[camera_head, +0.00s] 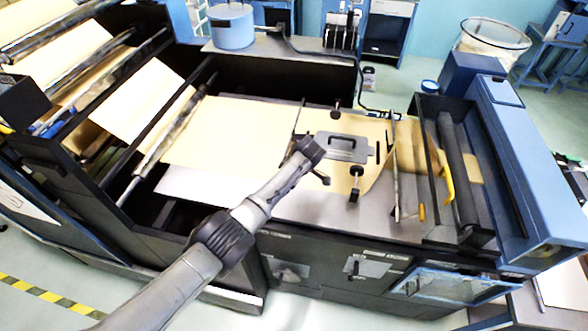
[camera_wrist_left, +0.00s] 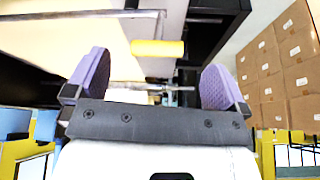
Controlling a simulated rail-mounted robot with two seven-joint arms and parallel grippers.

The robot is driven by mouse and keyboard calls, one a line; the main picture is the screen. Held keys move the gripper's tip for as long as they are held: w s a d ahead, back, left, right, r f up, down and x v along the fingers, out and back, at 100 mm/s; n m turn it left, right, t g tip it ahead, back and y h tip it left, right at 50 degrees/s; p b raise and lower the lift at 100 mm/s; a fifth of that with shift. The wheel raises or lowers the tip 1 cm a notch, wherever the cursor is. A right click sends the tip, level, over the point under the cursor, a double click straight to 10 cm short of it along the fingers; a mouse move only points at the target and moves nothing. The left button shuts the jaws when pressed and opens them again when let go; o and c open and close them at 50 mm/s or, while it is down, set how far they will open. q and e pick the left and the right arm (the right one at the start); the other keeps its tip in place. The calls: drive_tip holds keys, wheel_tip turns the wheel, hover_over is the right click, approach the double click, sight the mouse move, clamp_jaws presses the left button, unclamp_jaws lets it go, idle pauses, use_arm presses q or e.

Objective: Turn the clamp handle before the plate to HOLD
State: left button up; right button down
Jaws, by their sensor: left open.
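The plate (camera_head: 343,148), grey with a dark grip, lies on the brown kraft web. A thin clamp bar (camera_head: 299,118) stands just left of it. My left gripper (camera_head: 312,152) is at the near end of this bar and hides its handle in the head view. In the left wrist view, a yellow handle (camera_wrist_left: 157,48) on a metal bar (camera_wrist_left: 80,15) lies ahead, between the lines of the two purple-padded fingers. My left gripper (camera_wrist_left: 156,72) is open, apparently with nothing gripped. I cannot read a HOLD mark. My right gripper is not in view.
A second bar (camera_head: 396,170) with a yellow handle (camera_head: 422,212) stands right of the plate. Black knobs stand behind (camera_head: 336,108) and in front (camera_head: 355,183) of the plate. Rollers (camera_head: 465,170) are at right. Stacked cartons (camera_wrist_left: 280,70) show in the wrist view.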

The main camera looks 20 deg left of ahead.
use_arm(q)
drive_tip(key=v, duration=0.6)
drive_tip(key=shift+d+r+b, duration=0.2)
drive_tip(key=shift+r+b, duration=0.15)
drive_tip(key=shift+c, duration=0.5)
